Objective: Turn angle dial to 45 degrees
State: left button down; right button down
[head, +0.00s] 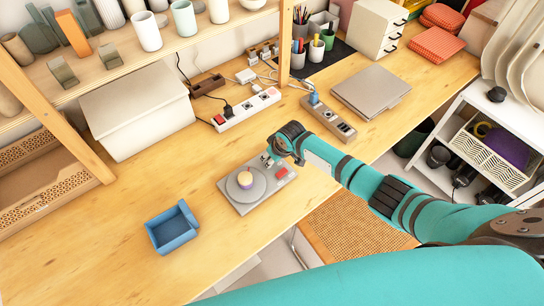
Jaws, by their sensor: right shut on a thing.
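A grey flat device (241,205) sits on the wooden table, with a round plate (258,190) on top. A red button (281,173) is at the device's right side. My right gripper (269,160) reaches in from the right and is at the device's back right corner. It is shut on a small part there, which seems to be the angle dial; the fingers mostly hide it, and its angle cannot be read. My left gripper is not in view.
A blue open bin (172,230) stands left of the device. Power strips (247,109) with cables and a closed laptop (371,93) lie behind it. A white box (137,112) stands at the back left. The table's front left is clear.

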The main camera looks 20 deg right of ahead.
jog(key=shift+w, duration=0.1)
jog(key=c, duration=1.1)
grip_release()
jog(key=v, duration=1.2)
